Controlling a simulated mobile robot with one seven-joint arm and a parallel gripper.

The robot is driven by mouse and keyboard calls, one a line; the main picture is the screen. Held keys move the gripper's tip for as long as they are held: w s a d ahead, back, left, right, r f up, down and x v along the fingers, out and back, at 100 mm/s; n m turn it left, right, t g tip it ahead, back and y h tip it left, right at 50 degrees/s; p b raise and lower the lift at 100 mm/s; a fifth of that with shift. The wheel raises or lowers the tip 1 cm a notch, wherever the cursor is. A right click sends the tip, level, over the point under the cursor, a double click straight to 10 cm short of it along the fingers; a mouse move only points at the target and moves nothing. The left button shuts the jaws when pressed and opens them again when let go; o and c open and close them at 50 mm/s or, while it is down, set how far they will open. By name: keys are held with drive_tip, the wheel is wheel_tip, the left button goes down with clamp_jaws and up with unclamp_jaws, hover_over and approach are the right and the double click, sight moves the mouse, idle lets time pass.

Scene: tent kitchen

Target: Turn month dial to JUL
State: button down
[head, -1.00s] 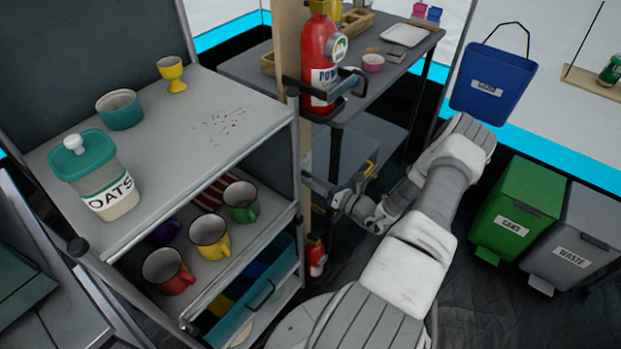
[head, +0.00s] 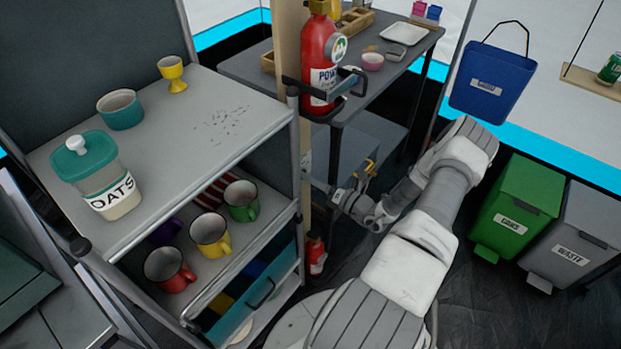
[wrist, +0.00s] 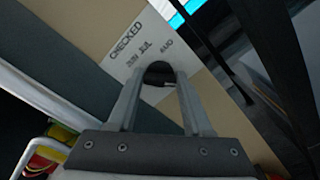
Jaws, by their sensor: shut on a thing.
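The month dial (wrist: 158,73) is a dark round knob on a pale label plate (wrist: 135,45) in the wrist view. The dial's pointer cannot be made out. In the head view my gripper (head: 330,190) is low beside the wooden post, and the dial itself cannot be made out there.
A red fire extinguisher (head: 320,60) hangs on the post above my gripper. A grey shelf rack (head: 190,140) with mugs stands to the left. A dark table (head: 400,55) is behind my arm, and green and grey bins (head: 515,205) stand to the right.

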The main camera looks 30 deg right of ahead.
drive_tip(key=shift+c, duration=1.6)
unclamp_jaws()
drive_tip(key=p+v, duration=0.2)
drive_tip(key=v, duration=1.5)
drive_tip(key=shift+s, duration=0.2)
drive_tip(key=shift+d, duration=0.1)
